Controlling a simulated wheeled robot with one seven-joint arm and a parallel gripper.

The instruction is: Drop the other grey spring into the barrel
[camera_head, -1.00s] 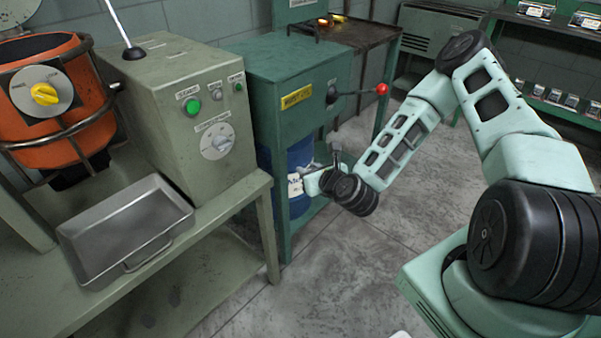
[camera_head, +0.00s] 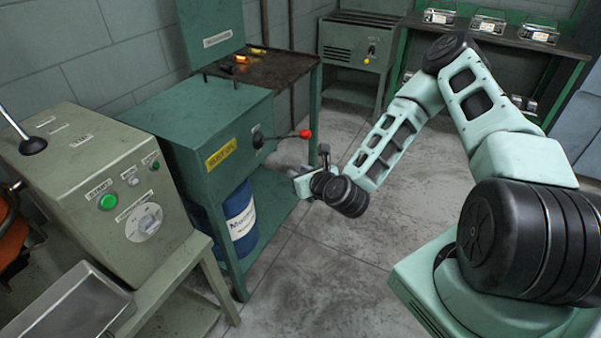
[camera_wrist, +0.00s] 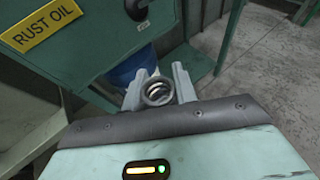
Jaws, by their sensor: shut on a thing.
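My gripper (camera_wrist: 158,82) is shut on a grey coiled spring (camera_wrist: 158,93), which sits between the two fingers in the wrist view. In the head view my gripper (camera_head: 302,182) is small, in front of the green rust-oil cabinet, to the right of the blue drum; the spring cannot be made out there. An orange barrel (camera_head: 12,236) shows only partly at the left edge of the head view, and its inside is out of sight. The blue drum (camera_head: 241,220) with a white label stands under the cabinet and is partly visible in the wrist view (camera_wrist: 130,68).
The green cabinet (camera_head: 205,130) has a red-knobbed lever sticking out right. A grey control box (camera_head: 95,170) with a green button stands on the left bench beside a metal tray (camera_head: 70,305). A dark-topped table (camera_head: 275,72) stands behind. Floor between my arm and the benches is clear.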

